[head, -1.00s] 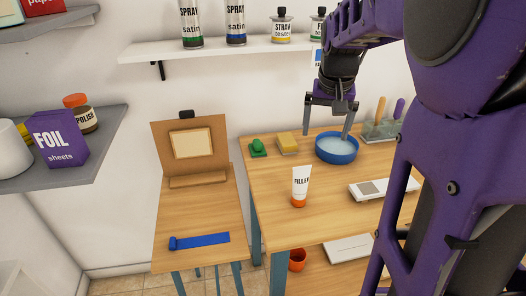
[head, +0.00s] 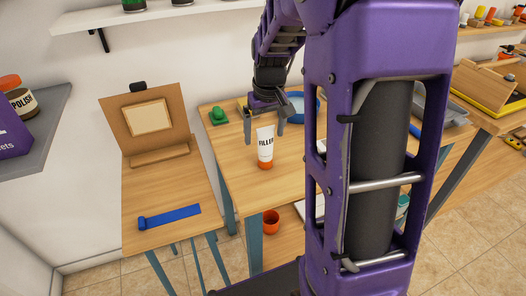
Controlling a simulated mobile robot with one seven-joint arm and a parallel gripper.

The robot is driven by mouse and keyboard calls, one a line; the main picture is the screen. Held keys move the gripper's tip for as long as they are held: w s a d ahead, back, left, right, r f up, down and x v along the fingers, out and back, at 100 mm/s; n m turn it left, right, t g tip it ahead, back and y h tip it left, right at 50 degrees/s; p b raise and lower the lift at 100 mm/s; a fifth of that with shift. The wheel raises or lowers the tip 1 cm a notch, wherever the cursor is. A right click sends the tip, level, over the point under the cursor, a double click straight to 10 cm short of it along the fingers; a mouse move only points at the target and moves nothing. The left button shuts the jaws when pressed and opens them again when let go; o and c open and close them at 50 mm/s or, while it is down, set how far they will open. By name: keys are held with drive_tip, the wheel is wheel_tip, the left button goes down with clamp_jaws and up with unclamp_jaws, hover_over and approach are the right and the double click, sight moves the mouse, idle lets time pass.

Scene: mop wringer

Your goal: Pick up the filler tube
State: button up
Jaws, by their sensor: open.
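The filler tube (head: 265,148) is white with black lettering and an orange cap. It stands upright on its cap on the wooden table (head: 240,178), near the front left part of the top. My gripper (head: 264,131) is open above and around the tube's upper part in the picture, pointing down, with one finger left of the tube and one right of it. I cannot tell whether either finger touches the tube or how they line up in depth.
A green object (head: 218,116) sits at the table's back left. A blue bowl (head: 297,106) stands behind my arm, partly hidden. A lower side table (head: 165,195) holds a blue strip (head: 170,217) and a framed board (head: 148,120). An orange pot (head: 271,222) is below the table.

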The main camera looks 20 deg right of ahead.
sight(265, 145)
drive_tip(key=shift+w+d+f+b, duration=0.1)
drive_tip(key=shift+w+f+b, duration=0.1)
drive_tip(key=shift+f, duration=0.75)
drive_tip(key=shift+w+d+f+b, duration=0.1)
drive_tip(key=shift+w+f, duration=0.1)
drive_tip(key=shift+f, duration=0.75)
drive_tip(key=shift+w+d+f+b, duration=0.1)
drive_tip(key=shift+w+f, duration=0.1)
drive_tip(key=shift+f, duration=0.75)
clamp_jaws()
